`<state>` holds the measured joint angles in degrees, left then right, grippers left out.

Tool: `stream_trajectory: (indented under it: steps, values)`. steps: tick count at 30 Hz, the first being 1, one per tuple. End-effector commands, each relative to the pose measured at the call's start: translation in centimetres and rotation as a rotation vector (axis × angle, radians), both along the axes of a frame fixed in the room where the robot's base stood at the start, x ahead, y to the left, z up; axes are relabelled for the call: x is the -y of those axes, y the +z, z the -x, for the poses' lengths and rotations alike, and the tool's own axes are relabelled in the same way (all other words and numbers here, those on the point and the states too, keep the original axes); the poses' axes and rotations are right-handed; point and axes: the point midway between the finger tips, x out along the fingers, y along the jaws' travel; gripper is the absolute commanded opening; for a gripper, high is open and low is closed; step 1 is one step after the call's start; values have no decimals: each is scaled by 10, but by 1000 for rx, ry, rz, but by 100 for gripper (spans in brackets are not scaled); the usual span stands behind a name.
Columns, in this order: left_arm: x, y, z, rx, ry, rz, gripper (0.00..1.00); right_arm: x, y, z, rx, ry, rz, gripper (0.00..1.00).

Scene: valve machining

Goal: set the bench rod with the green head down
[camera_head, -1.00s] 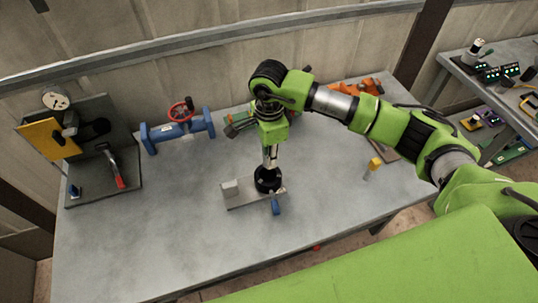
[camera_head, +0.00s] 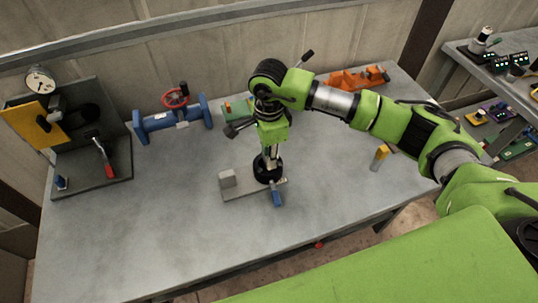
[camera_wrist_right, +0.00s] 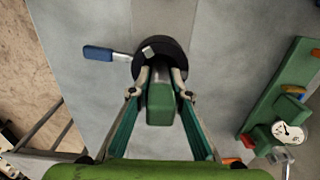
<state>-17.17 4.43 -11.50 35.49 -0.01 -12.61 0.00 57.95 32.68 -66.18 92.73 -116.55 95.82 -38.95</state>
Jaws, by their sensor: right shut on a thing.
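My right gripper (camera_head: 270,155) points down over the black ring (camera_head: 268,172) of a small grey fixture plate (camera_head: 237,193) on the bench. In the right wrist view, the gripper (camera_wrist_right: 160,92) is shut on the bench rod by its green head (camera_wrist_right: 160,105). The rod's grey shaft leads toward the black ring (camera_wrist_right: 150,50). I cannot tell whether its lower end is inside the ring or just above it. In the head view the rod is mostly hidden by the gripper. My left gripper is not in view.
A blue valve body with a red handwheel (camera_head: 174,120) stands at the back left, beside a gauge stand (camera_head: 95,175). A yellow-topped cylinder (camera_head: 379,157) and an orange tool (camera_head: 357,79) are to the right. The bench's front left is clear.

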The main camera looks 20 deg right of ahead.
Motion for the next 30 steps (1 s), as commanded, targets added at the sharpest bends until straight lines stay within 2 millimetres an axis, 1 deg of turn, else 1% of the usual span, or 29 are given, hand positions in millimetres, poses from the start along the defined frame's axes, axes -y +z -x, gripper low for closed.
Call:
stream_trajectory:
  steps: [13,22,29,30]
  values:
    - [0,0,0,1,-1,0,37,0,1,0,1,0,0,0]
    - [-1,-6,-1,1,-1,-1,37,0,0,0,1,0,0,0]
    - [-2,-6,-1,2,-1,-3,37,0,1,0,1,0,0,0]
    - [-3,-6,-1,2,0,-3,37,0,1,0,1,0,0,23]
